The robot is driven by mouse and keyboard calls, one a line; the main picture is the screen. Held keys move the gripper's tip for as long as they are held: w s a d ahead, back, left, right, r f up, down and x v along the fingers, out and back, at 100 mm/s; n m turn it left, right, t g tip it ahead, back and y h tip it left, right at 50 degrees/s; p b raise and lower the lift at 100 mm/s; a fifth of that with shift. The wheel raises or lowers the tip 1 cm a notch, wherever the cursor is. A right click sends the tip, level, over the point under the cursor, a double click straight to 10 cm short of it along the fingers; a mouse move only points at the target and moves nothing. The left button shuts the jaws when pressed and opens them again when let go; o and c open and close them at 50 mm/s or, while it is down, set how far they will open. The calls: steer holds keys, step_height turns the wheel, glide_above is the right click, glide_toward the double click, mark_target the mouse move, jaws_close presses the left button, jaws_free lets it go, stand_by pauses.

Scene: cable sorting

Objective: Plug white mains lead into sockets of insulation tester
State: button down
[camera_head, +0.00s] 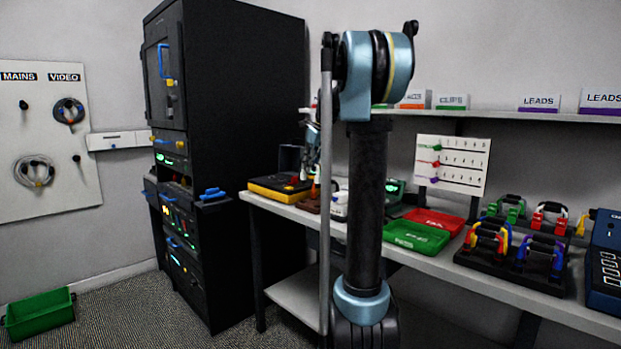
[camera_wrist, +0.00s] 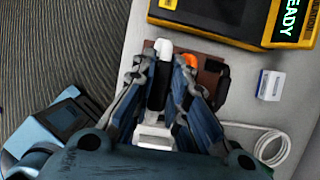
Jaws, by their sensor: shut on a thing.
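The insulation tester (camera_wrist: 205,18) is a yellow and black case with a lit display reading READY at the top of the wrist view. In the head view the tester (camera_head: 280,188) lies on the bench's left end. My gripper (camera_wrist: 162,62) is shut on the end of the white mains lead (camera_wrist: 164,48), a white and black piece between the fingers. White cable (camera_wrist: 272,150) curls on the bench to the right. The gripper is just in front of the tester, apart from it. The tester's sockets cannot be made out. In the head view my arm hides part of the bench.
A brown block (camera_wrist: 212,68) with an orange part lies under the fingers. A small white box (camera_wrist: 270,85) lies right of it. A black cabinet (camera_head: 245,100) stands left of the bench. Green (camera_head: 415,238) and red (camera_head: 436,220) trays lie right of my arm.

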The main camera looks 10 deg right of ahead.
steer(key=shift+r, duration=1.95)
steer(key=shift+s, duration=0.1)
